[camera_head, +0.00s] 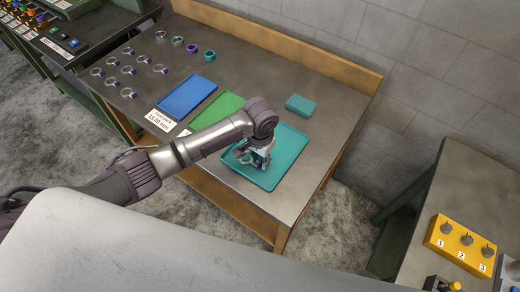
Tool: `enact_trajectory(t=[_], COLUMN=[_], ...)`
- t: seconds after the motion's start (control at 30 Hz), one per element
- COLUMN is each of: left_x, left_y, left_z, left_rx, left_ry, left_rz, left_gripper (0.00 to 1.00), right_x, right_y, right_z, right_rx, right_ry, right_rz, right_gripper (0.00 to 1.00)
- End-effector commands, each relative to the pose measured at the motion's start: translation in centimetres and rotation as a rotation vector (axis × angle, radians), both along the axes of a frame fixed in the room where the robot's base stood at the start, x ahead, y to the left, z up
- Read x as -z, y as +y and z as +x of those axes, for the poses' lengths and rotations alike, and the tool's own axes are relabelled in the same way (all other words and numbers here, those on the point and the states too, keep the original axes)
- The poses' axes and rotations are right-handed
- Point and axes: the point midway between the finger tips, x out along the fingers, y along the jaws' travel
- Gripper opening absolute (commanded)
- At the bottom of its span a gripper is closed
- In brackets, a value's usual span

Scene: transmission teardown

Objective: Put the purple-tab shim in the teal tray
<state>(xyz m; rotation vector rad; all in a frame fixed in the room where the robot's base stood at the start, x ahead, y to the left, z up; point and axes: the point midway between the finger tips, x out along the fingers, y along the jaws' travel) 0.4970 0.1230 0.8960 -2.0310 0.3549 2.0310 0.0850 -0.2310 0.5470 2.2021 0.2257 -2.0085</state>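The teal tray (291,150) lies on the right part of the metal-topped table. My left gripper (254,160) points down over the tray's left part. Its fingers are small and partly hidden by its own body, so I cannot tell whether they are open or shut or hold a shim. Several ring-shaped shims with small purple tabs lie at the table's left, such as one purple-tab shim (129,71). Which of them the task means I cannot tell. My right gripper is not in view.
A blue tray (187,96) and a green tray (218,108) lie left of the teal tray, partly behind my arm. A teal block (300,105) sits behind it. Several rings, one teal (210,55), stand at the back. A wooden ledge (290,48) edges the table.

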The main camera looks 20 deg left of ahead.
Motion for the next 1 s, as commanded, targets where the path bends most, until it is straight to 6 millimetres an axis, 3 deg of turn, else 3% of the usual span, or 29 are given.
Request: enact_trajectory(t=[0.3,0.5,0.7,1.0], left_x=[-6.5,-9.8,-11.1,-11.1], left_y=[-0.1,-0.1,0.0,0.0], left_z=[0.1,0.1,0.0,0.0], left_rx=[0.001,0.000,0.000,0.000], left_ry=[-0.006,-0.004,-0.001,0.000], left_rz=[-0.002,-0.001,0.000,0.000], left_gripper=[0.32,0.32,0.32,0.32], right_x=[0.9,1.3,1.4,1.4], right_y=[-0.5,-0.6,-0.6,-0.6], right_z=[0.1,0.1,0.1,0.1], right_rx=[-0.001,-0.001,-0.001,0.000], right_ry=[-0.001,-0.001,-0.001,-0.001], right_rz=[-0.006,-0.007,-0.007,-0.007], right_gripper=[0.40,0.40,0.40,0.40])
